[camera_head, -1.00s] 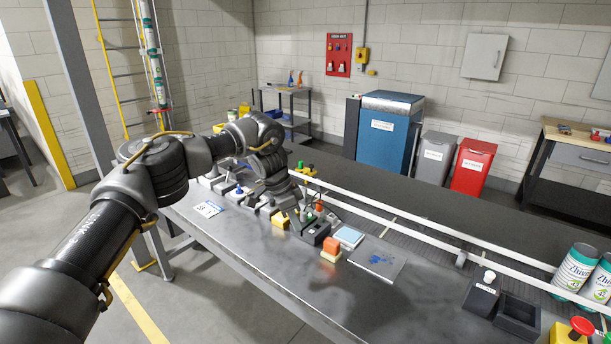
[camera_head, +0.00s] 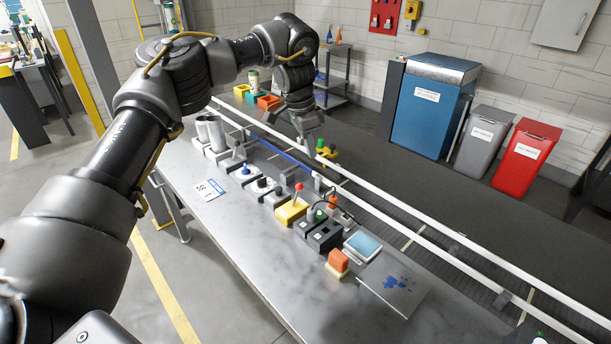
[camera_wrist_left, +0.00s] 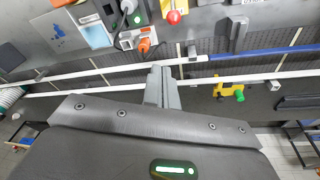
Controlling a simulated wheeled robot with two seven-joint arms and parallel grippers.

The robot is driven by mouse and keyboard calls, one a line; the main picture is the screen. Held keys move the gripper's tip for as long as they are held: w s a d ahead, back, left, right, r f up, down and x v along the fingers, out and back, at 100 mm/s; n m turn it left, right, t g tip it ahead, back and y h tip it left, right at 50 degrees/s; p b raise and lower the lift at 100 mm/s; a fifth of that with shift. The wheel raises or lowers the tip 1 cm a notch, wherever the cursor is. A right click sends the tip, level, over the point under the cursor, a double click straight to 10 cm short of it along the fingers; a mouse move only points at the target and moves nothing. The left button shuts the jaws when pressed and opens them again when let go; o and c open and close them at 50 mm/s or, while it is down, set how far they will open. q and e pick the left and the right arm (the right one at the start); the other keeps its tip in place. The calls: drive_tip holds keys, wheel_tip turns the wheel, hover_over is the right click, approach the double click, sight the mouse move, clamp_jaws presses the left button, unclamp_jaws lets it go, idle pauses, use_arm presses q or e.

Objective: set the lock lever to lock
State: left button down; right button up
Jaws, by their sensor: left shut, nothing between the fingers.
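A lever with a red knob (camera_head: 299,187) stands up from a yellow base (camera_head: 290,212) in the row of controls on the steel bench. It also shows in the wrist view as a red knob (camera_wrist_left: 173,17), seen from above at the top edge. No lock marking is readable, so I cannot tell for certain that this is the lock lever. My left gripper (camera_head: 308,132) hangs beyond the row, over the conveyor side and apart from the lever. In the wrist view its fingers (camera_wrist_left: 161,72) are together and empty. My right gripper is in neither current view.
White conveyor rails (camera_head: 400,215) run behind the controls. A yellow device with a green knob (camera_head: 321,144) sits by the far rail, close to the gripper. A blue-screened panel (camera_head: 363,245) and an orange button (camera_head: 338,260) stand nearer. The bench front is clear.

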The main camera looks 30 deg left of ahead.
sight(297, 195)
use_arm(q)
drive_tip(key=s+a+p+x, duration=0.1)
drive_tip(key=p+x, duration=0.3)
drive_tip(key=x, duration=0.6)
drive_tip(key=shift+s+a+f, duration=0.15)
drive_tip(key=shift+a+f, duration=0.25)
drive_tip(key=shift+a, duration=0.45)
use_arm(e)
drive_tip(key=r, duration=0.1)
drive_tip(key=w+r, duration=0.1)
drive_tip(key=r, duration=0.2)
drive_tip(key=shift+w+a, duration=0.1)
drive_tip(key=shift+w, duration=0.3)
use_arm(q)
drive_tip(key=shift+s, duration=0.1)
use_arm(e)
drive_tip(key=shift+f, duration=0.15)
